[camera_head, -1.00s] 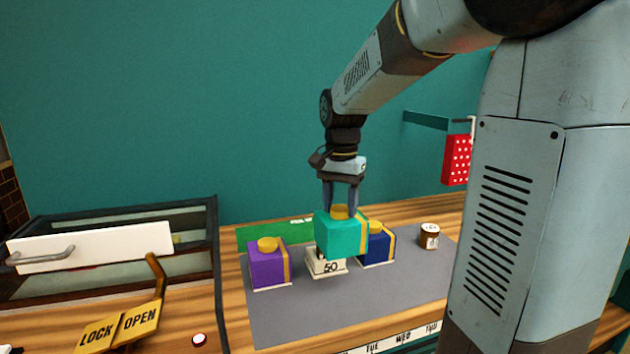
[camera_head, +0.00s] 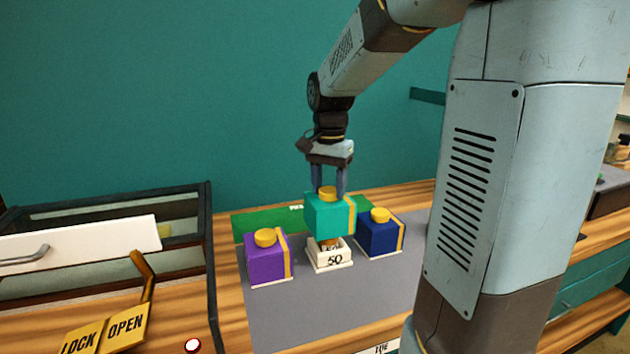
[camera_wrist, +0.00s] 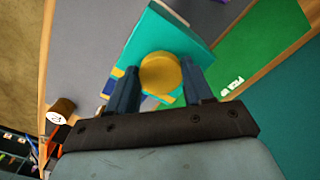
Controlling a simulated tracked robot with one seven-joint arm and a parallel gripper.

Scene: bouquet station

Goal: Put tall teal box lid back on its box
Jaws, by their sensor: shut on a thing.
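The tall teal lid (camera_head: 327,216) has a yellow knob on top and a yellow stripe on one side. My gripper (camera_head: 328,192) is shut on its knob and holds the lid upright above a white box base marked 50 (camera_head: 332,258). Something brown shows in the narrow gap between the lid and the base. In the wrist view the teal lid (camera_wrist: 183,38) and its round yellow knob lie between my fingers (camera_wrist: 162,85). The lid hides the base there.
A purple box (camera_head: 267,262) stands left of the base and a navy box (camera_head: 380,236) close on its right, both with yellow knobs. The grey mat (camera_head: 300,316) is clear in front.

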